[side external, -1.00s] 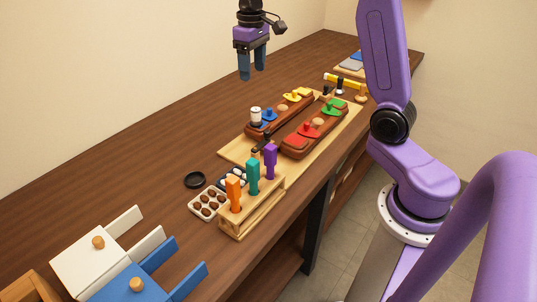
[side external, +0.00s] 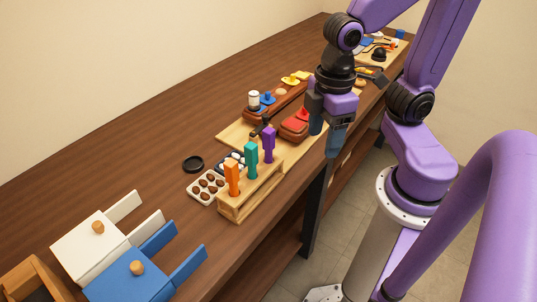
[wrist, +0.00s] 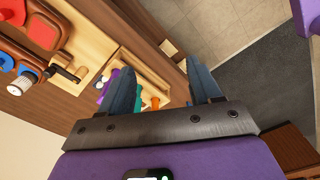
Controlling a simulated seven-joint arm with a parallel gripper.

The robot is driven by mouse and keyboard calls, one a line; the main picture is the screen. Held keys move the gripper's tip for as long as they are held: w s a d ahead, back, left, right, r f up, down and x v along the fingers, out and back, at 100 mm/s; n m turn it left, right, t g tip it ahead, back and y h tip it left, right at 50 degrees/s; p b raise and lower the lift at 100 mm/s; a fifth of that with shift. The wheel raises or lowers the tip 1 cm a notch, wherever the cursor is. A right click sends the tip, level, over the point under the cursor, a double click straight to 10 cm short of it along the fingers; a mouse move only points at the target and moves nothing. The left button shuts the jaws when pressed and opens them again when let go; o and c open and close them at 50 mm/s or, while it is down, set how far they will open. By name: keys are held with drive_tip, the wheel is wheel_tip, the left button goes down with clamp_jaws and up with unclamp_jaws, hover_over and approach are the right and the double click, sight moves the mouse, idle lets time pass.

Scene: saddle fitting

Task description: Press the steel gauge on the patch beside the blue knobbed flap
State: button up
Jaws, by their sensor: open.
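In the wrist view the gauge (wrist: 20,85) is at the left edge, beside the blue flap (wrist: 29,67). My gripper (side external: 326,138) is open and empty, over the table's front edge and in front of the front saddle, well to the right of the gauge. Its fingers (wrist: 163,72) have nothing between them.
The front saddle (side external: 294,126) with its red flap is partly hidden behind my gripper. A wooden rack (side external: 250,192) holds orange, teal and purple handles. A tray of brown balls (side external: 207,187) and a black ring (side external: 193,164) lie nearby. The table's rear left is clear.

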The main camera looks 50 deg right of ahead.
drive_tip(key=s, duration=0.2)
drive_tip(key=s+d+f+n, duration=0.1)
drive_tip(key=shift+s+f, duration=0.1)
drive_tip(key=shift+s, duration=0.15)
